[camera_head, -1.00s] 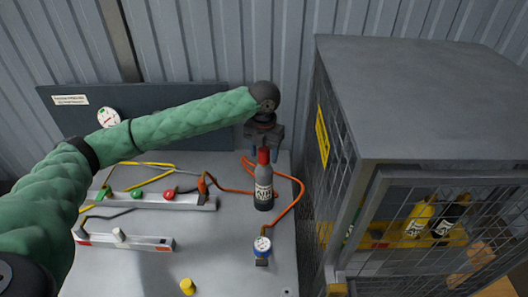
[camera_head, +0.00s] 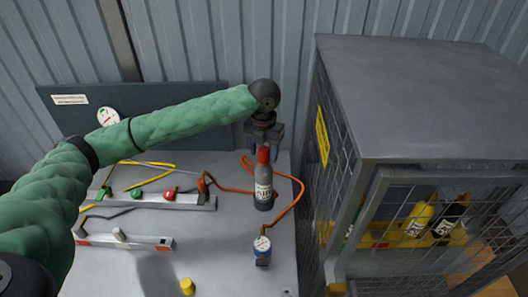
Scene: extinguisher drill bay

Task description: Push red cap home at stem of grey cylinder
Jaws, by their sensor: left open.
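The grey cylinder (camera_head: 263,190), with a label on its side, stands upright on the bench (camera_head: 220,250). The red cap (camera_head: 263,155) is at the top of its stem; I cannot tell whether it is fully seated. My left gripper (camera_head: 264,147) is open and points down at the cap from just behind and above it. Its fingers show on either side near the cap; whether they touch it is too small to tell. My right gripper is not in view.
Racks with coloured caps (camera_head: 155,199) lie to the left. A yellow cap (camera_head: 187,286) is near the front. A mesh cage (camera_head: 420,110) holding bottles stands to the right.

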